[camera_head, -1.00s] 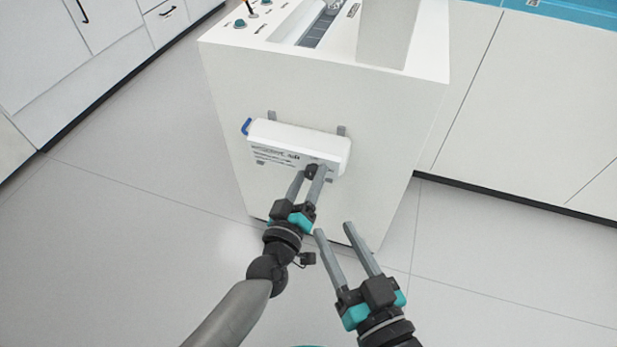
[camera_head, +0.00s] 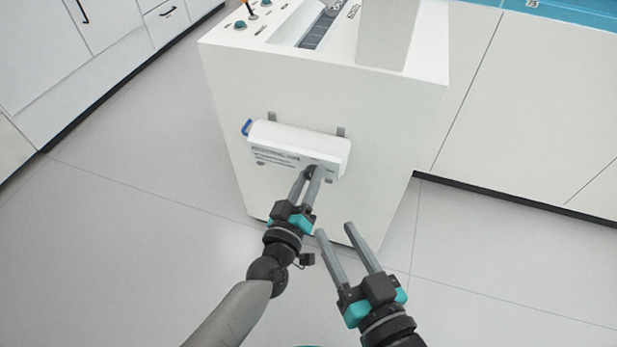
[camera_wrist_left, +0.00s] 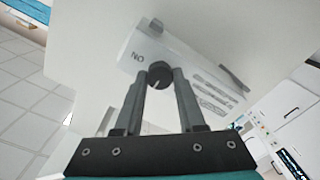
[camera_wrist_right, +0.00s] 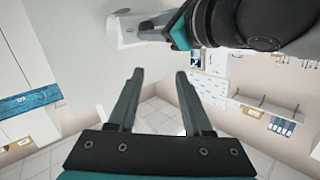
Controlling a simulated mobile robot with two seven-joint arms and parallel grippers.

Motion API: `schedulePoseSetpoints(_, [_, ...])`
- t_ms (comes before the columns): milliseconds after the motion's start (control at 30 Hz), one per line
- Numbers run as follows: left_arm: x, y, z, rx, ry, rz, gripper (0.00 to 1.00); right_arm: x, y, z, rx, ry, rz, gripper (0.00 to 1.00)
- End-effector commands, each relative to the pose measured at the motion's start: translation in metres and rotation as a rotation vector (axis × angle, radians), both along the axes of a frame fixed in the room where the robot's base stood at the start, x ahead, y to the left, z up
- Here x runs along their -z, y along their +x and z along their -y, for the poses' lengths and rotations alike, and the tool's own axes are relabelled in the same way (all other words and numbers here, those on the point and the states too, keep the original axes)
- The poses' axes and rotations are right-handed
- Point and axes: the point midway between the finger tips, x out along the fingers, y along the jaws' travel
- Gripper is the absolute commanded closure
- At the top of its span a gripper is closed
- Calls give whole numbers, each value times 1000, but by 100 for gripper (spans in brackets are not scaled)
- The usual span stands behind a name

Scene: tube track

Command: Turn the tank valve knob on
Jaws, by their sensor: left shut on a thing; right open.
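The white tank (camera_head: 300,136) is mounted on the front of a white machine, with small printed text on its face. A pale mark shows on the knob. My right gripper (camera_head: 333,228) is open and empty, lower and to the right, in front of the machine.
The white machine (camera_head: 230,110) stands on a grey tiled floor (camera_head: 130,230), with controls on its top. A blue handle (camera_head: 246,127) sticks out at the tank's left end. White cabinets (camera_head: 520,100) stand at the right and back left. Floor around is clear.

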Motion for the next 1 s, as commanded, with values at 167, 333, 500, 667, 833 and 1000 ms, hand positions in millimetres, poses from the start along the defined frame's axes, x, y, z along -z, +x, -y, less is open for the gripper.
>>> schedulePoseSetpoints(167, [-1,0,0,0,64,19,100,4,6,6,-3,-58,-82,50])
schedulePoseSetpoints(333, [-2,-1,1,0,156,48,100,12,9,16,-4,-138,-206,50])
schedulePoseSetpoints(500, [-2,-1,1,1,258,81,100,20,7,31,2,-218,-346,50])
schedulePoseSetpoints(667, [-2,-1,1,1,357,113,100,24,1,47,14,-286,-476,50])
schedulePoseSetpoints(833, [-2,-1,1,0,466,149,100,26,-10,66,30,-350,-612,50])
schedulePoseSetpoints(1000, [-1,-1,1,1,583,186,100,25,-25,84,48,-404,-746,50])
